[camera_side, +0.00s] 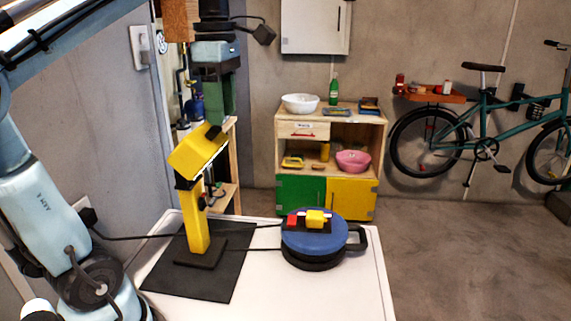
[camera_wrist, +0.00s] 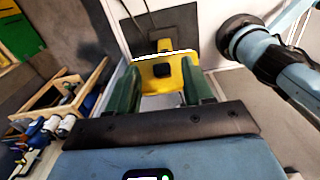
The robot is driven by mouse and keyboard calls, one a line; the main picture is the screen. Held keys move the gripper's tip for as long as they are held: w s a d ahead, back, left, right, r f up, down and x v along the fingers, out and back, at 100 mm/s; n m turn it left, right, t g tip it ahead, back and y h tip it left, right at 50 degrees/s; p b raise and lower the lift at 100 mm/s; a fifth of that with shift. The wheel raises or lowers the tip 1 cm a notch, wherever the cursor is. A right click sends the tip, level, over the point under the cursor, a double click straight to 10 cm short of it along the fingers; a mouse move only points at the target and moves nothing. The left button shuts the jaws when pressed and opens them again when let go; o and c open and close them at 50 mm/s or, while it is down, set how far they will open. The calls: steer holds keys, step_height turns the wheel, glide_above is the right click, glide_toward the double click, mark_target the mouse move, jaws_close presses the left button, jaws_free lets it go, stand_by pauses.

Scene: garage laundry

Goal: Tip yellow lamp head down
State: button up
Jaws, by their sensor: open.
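The yellow lamp stands on a black mat (camera_side: 158,276) on a white table. Its yellow post (camera_side: 196,228) rises from a dark base plate. The yellow lamp head (camera_side: 196,152) sits tilted on top of the post, its right end higher than its left. My gripper (camera_side: 215,122) points down from above, with its green fingertips at the raised right end of the head. In the wrist view, the lamp head (camera_wrist: 166,77) shows between the two green fingers of my gripper (camera_wrist: 160,85), which are apart. Whether either finger touches the head I cannot tell.
A blue cable reel (camera_side: 316,245) with a red and yellow top stands right of the lamp. A black cable (camera_side: 135,238) crosses behind the post. The front right of the white table (camera_side: 335,295) is clear. A wooden cabinet (camera_side: 328,128) stands farther back.

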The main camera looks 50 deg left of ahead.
step_height(320, 180, up, 9)
steer(key=shift+r, duration=0.2)
stand_by(0.3)
stand_by(0.3)
steer(key=w+d+f+m+t, duration=0.2)
steer(key=w+f+m, duration=0.1)
steer(key=f+m, duration=0.4)
steer(key=w+d+f+m+t, duration=0.2)
steer(key=d+f+m, duration=0.1)
steer(key=f+m, duration=0.35)
steer(key=s+d+f+m+t, duration=0.1)
steer(key=d+f+m, duration=0.1)
steer(key=f+m, duration=0.4)
steer(key=s+d+f+m+t, duration=0.2)
steer(key=f+m, duration=0.5)
steer(key=f, duration=0.2)
steer(key=shift+d+f, duration=0.3)
steer(key=shift+f, duration=0.1)
